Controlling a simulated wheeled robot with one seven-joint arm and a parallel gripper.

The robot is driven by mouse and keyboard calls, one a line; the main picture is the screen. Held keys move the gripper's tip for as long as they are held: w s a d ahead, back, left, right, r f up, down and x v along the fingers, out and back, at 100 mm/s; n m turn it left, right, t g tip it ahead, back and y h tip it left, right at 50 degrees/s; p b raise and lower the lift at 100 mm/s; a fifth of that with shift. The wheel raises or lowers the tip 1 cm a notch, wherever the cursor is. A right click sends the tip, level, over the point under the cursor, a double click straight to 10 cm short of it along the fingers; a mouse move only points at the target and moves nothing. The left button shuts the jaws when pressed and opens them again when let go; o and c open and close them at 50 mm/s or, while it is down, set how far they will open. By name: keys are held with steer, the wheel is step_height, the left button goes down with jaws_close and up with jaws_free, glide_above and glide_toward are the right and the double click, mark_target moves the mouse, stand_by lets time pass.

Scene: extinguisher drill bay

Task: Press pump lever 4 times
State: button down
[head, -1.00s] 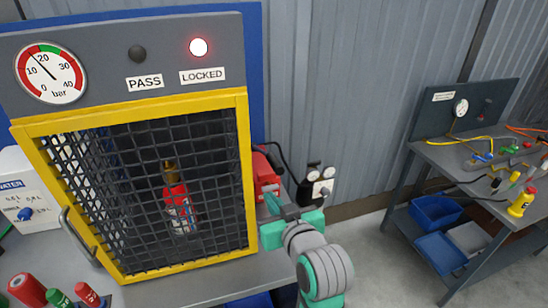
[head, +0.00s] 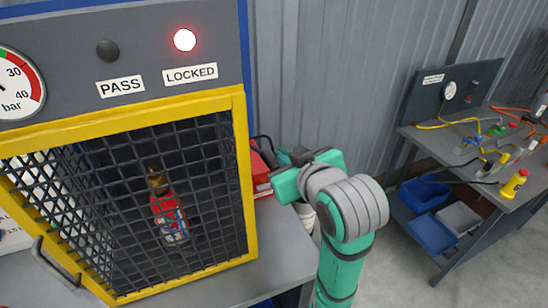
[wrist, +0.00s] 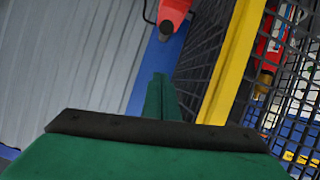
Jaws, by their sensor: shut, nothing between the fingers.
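A red unit (head: 260,172), apparently the pump, stands on the bench just right of the yellow-framed cage, partly hidden behind the frame and my gripper. I cannot make out its lever clearly in the head view. In the wrist view a red part with a dark end (wrist: 173,14) shows at the top, beyond my fingertips and apart from them. My gripper (head: 284,156) is shut and empty, beside the red unit. Its green fingers (wrist: 160,97) point toward the red part in the wrist view.
The mesh cage (head: 252,190) holds a red extinguisher (head: 168,215) and stands close left of my gripper. The LOCKED lamp (head: 185,40) is lit red; the PASS lamp (head: 108,51) is dark. Another bench (head: 480,180) stands at the right, with open floor before it.

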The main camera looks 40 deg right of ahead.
glide_above(273, 165)
steer(key=f, duration=0.4)
steer(key=shift+w+a, duration=0.35)
steer(key=shift+w, duration=0.05)
steer(key=shift+s+d+f, duration=0.1)
steer(key=shift+s+f, duration=0.1)
steer(key=shift+f, duration=0.4)
steer(key=shift+s+d+f, duration=0.1)
steer(key=shift+s+f, duration=0.1)
steer(key=shift+f, duration=0.35)
steer(key=shift+s+d+f, duration=0.15)
steer(key=shift+f, duration=0.6)
